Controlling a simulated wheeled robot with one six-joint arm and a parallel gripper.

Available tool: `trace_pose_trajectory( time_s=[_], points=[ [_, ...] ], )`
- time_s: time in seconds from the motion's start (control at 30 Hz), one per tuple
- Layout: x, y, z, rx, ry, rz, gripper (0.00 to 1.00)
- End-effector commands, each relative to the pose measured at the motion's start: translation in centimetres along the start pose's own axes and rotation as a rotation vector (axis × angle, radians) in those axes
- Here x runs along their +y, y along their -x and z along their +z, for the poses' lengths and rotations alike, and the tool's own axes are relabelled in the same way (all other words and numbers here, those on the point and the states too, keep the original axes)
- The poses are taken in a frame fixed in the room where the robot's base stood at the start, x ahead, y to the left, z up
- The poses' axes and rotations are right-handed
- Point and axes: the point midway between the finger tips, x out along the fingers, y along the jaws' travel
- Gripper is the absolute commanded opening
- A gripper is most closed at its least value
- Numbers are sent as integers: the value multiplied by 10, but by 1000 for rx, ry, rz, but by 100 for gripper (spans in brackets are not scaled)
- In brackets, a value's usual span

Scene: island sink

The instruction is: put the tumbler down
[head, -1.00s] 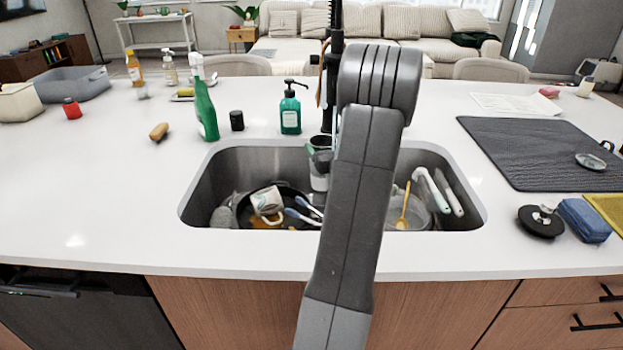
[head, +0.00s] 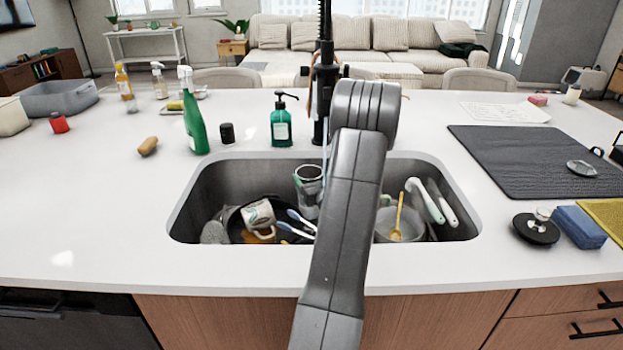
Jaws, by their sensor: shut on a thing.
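The tumbler (head: 309,174), a see-through grey glass, stands roughly upright over the left-middle of the sink, just left of my arm. My gripper (head: 303,191) is mostly hidden behind my forearm; a small pale part shows against the glass, and it is shut on the tumbler. The tumbler's base lies close to the dishes in the sink (head: 215,190); I cannot tell whether it touches anything.
In the sink are a dark pan with a patterned mug (head: 258,215), blue-and-white brushes (head: 299,222), a pot with a yellow spoon (head: 397,218), and white-handled utensils (head: 425,200). A black drying mat (head: 520,150) lies right; a soap bottle (head: 281,125) and tall faucet stand behind.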

Motion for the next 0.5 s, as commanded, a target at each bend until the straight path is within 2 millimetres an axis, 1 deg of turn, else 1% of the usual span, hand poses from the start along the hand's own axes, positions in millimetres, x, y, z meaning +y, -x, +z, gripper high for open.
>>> trace_pose_trajectory(
  time_s=[0.07,0.1,0.17,0.2,0.5],
  points=[
    [0,0,-3,-1,1,0,22],
    [0,0,-2,0,0,0,82],
    [0,0,-2,0,0,0,94],
    [0,0,-2,0,0,0,98],
    [0,0,0,0,0,0,98]
  ],
)
